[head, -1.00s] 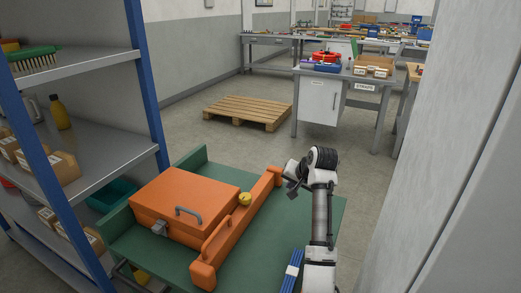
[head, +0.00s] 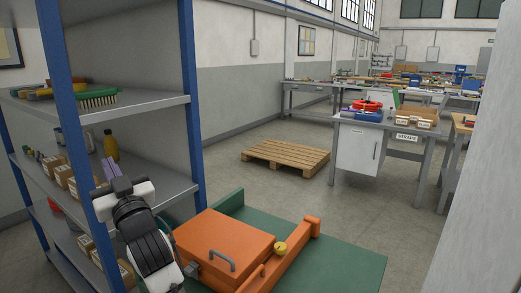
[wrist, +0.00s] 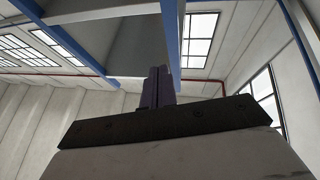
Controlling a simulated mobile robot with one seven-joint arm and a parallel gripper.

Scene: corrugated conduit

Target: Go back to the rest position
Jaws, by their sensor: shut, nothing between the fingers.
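My gripper (head: 109,166) is at the left of the head view, in front of the blue-posted shelf unit (head: 188,100). Its purple fingers point up and away. In the wrist view the fingers (wrist: 158,85) stand upright, closed together, with nothing between them. The wrist view looks up towards the ceiling, windows and a blue shelf frame. How far the gripper is from the shelf posts I cannot tell.
An orange case (head: 222,240) and a yellow round object (head: 280,248) are on a green surface (head: 350,262) below. A pallet (head: 286,157) lies on the floor beyond. A pale wall (head: 475,180) stands close at right. Shelves hold a green brush (head: 98,99) and a yellow bottle (head: 110,146).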

